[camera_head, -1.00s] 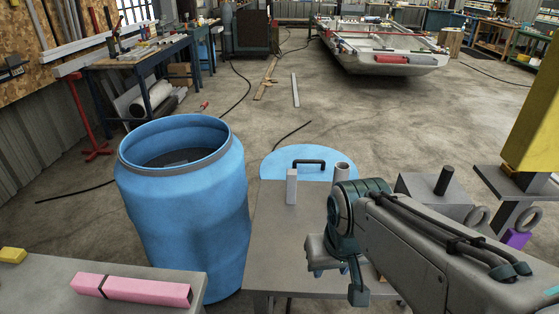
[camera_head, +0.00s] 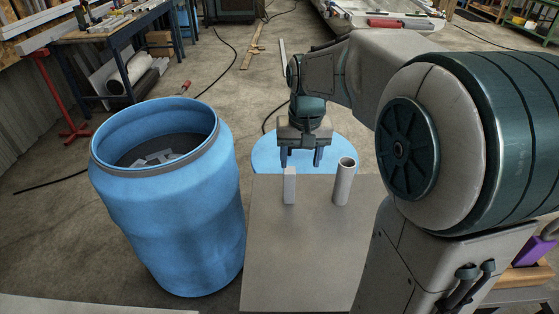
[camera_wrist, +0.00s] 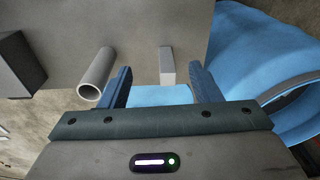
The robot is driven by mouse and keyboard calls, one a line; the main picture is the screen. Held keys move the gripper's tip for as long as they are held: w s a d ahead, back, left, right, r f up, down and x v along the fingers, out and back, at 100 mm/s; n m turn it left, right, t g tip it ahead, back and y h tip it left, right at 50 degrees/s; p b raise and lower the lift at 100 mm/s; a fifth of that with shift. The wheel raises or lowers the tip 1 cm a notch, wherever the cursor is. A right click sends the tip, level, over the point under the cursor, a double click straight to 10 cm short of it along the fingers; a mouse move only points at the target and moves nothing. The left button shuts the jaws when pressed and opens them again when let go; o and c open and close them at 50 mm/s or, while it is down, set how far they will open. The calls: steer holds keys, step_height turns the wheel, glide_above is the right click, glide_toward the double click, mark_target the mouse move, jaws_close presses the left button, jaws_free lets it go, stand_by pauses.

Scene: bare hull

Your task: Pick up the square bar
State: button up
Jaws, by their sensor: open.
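The square bar (camera_head: 290,186) is a pale grey block standing upright near the far end of the grey table. My gripper (camera_head: 301,158) is open and empty, pointing down just beyond the bar, over the blue disc. In the wrist view the square bar (camera_wrist: 167,66) shows between the two blue fingers of my gripper (camera_wrist: 164,80), nearer the right finger. It looks apart from both fingers.
A round grey tube (camera_head: 344,182) stands upright right of the bar; it shows outside the left finger in the wrist view (camera_wrist: 97,74). An open blue barrel (camera_head: 175,220) stands left of the grey table (camera_head: 300,250). The blue disc (camera_head: 263,155) lies beyond the table.

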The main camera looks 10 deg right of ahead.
glide_above(290, 170)
steer(key=s, duration=0.2)
steer(key=f, duration=0.2)
steer(key=w+g, duration=0.1)
steer(key=w, duration=0.1)
steer(key=shift+m, duration=0.3)
steer(key=f+p, duration=0.1)
steer(key=f, duration=0.8)
steer(key=shift+s+f, duration=0.15)
steer(key=shift+s, duration=0.05)
steer(key=shift+w+f+p, duration=0.2)
steer(key=shift+f+p, duration=0.25)
steer(key=shift+f, duration=1.8)
jaws_close()
steer(key=shift+r, duration=0.1)
